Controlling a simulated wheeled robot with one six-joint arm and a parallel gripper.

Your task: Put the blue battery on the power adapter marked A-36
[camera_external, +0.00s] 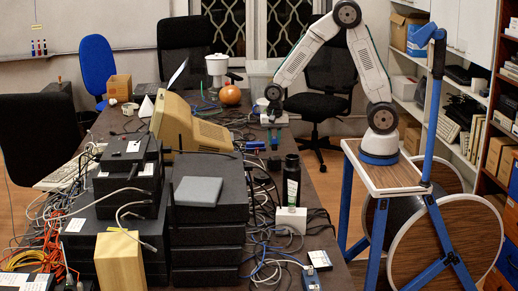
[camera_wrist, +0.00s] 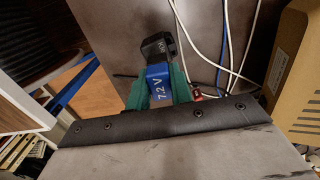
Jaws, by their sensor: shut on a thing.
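In the wrist view, my gripper (camera_wrist: 158,78) has its two green fingers shut on the blue battery (camera_wrist: 158,90), which carries white "7.2 V" lettering. A black block (camera_wrist: 157,46) with a small white marking shows at the battery's far end. I cannot tell whether it is part of the battery or a separate thing. In the external view, my gripper (camera_external: 272,112) is low over the far right part of the table; the battery is too small to make out there. I can read no A-36 mark in either view, so I cannot identify that power adapter.
A beige monitor (camera_external: 180,125) stands left of my gripper, and an orange pumpkin-like ball (camera_external: 230,95) lies behind it. White and blue cables (camera_wrist: 222,60) run beside the fingers.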

